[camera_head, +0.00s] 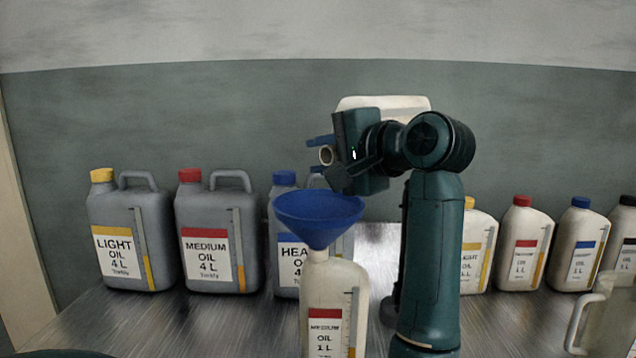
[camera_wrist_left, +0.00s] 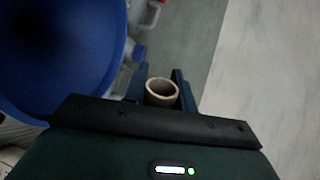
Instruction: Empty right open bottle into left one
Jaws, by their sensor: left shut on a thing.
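A white bottle (camera_head: 412,102) is held on its side, its body mostly hidden behind my left gripper (camera_head: 321,155). That gripper is shut on it near the neck. The bottle's open mouth points left, above the right part of a blue funnel (camera_head: 315,215). The open mouth (camera_wrist_left: 162,88) also shows between the fingers in the left wrist view, with the funnel (camera_wrist_left: 60,60) beside it. No oil stream shows. The funnel sits upright in the neck of a white "Medium Oil 1 L" bottle (camera_head: 335,290) on the table. My right gripper is not in view.
Grey 4 L canisters, light (camera_head: 130,235), medium (camera_head: 217,235) and heavy (camera_head: 285,260), stand at the back left. Several capped white 1 L bottles (camera_head: 522,245) stand at the right. A clear jug (camera_head: 610,315) is at the right edge. The table's front left (camera_head: 215,325) is clear.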

